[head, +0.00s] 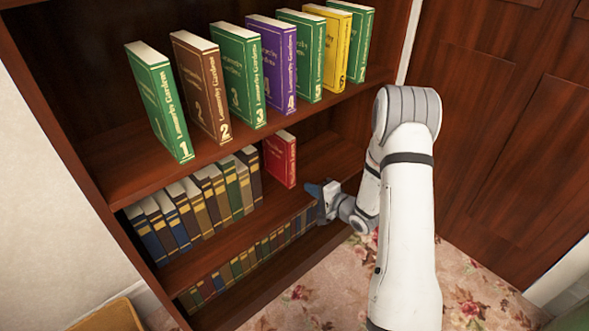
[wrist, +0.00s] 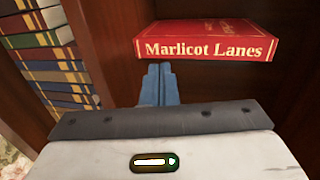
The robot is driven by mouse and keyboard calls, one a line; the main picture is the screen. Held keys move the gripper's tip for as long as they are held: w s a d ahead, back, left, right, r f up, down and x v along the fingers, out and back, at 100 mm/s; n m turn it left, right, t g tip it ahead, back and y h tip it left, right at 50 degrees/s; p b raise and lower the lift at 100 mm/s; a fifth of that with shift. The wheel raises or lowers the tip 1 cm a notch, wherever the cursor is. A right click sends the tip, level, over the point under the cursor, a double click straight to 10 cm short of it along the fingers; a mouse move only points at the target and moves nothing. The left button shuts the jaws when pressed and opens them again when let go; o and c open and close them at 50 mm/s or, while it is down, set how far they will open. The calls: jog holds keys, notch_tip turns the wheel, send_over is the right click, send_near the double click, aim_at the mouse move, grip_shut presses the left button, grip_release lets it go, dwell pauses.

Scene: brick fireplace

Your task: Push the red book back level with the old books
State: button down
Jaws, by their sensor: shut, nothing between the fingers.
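The red book (head: 281,160), titled "Marlicot Lanes", stands upright on the middle shelf, right of the row of old books (head: 210,197) with a gap between. Its front looks roughly in line with their spines in the head view. In the wrist view, the red book (wrist: 207,43) has its spine facing me, and the old books (wrist: 45,62) are at the left. My gripper (head: 314,190) is shut and empty, in front and to the right of the red book. The blue fingertips (wrist: 160,69) show just below the spine in the wrist view; a small gap appears in the head view.
Several numbered garden books (head: 240,75) stand on the shelf above. More old books (head: 250,260) fill the lower shelf. The shelf board (head: 325,152) right of the red book is bare. A brown door (head: 500,130) is at the right.

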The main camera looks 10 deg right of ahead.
jog(key=shift+f+p+v, duration=0.15)
jog(key=shift+f+v, duration=0.1)
jog(key=shift+v, duration=0.7)
jog(key=shift+f+p+v, duration=0.15)
jog(key=shift+f+v, duration=0.05)
jog(key=shift+v, duration=0.8)
jog(key=shift+d+r, duration=0.1)
jog(key=s+d+r+n+g+h+p, duration=0.1)
jog(key=d+r+n+h+p, duration=0.45)
jog(key=r, duration=0.85)
jog(key=s+r+g+h+p, duration=0.2)
jog(key=r+h+p, duration=0.1)
jog(key=r+p, duration=0.8)
jog(key=s+a+r+n+g+p, duration=0.2)
jog(key=s+r+p, duration=0.4)
jog(key=s+r, duration=0.7)
jog(key=s+a+r+n+g+p, duration=0.3)
jog(key=s+r+p, duration=0.3)
jog(key=s+r, duration=0.7)
jog(key=shift+s+g, duration=0.3)
jog(key=shift+g, duration=0.6)
